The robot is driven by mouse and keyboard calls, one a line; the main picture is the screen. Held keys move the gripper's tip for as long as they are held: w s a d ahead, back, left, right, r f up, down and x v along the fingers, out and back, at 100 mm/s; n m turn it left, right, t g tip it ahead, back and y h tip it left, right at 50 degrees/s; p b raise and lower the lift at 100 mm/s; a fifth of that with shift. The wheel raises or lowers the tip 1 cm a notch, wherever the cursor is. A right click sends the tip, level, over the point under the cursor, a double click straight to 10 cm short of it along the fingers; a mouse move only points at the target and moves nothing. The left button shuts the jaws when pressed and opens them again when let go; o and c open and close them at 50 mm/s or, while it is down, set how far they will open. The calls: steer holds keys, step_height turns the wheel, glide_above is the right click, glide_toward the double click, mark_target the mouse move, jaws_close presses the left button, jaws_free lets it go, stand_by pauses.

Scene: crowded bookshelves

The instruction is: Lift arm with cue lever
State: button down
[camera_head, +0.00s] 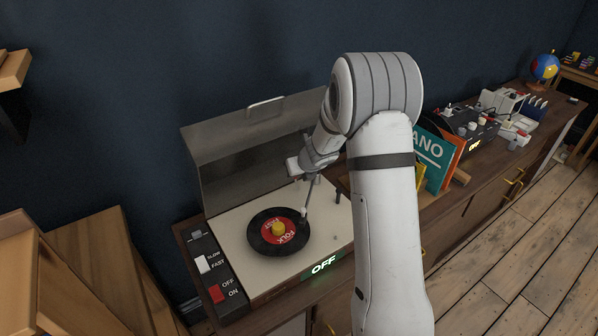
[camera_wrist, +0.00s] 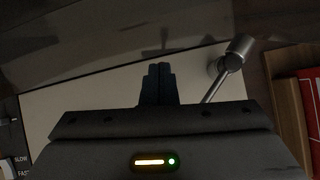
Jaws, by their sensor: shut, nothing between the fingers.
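The record player (camera_head: 235,225) stands with its lid open. A black record with a red label (camera_head: 290,238) lies on it. The tonearm (camera_head: 309,196) reaches down to the record's right edge; whether its tip touches the record I cannot tell. In the wrist view the tonearm (camera_wrist: 221,86) and its silver rear end (camera_wrist: 239,48) are right of my fingers. A small dark post (camera_head: 337,194) stands right of the tonearm; I cannot tell whether it is the cue lever. My gripper (camera_head: 294,167) is shut and empty above the player's back part; it also shows in the wrist view (camera_wrist: 158,70).
A dark panel at the player's left has a white speed switch (camera_head: 203,264) and a red power switch (camera_head: 216,293). A green sign (camera_head: 324,265) reads OFF. The raised lid (camera_head: 250,150) stands behind my gripper. Upright record sleeves (camera_head: 432,158) are close on the right.

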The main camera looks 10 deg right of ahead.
steer(key=shift+r, duration=0.15)
steer(key=shift+r+p, duration=0.65)
steer(key=shift+p, duration=0.1)
steer(key=s+d+b, duration=0.4)
steer(key=s, duration=0.8)
steer(key=shift+r, duration=0.45)
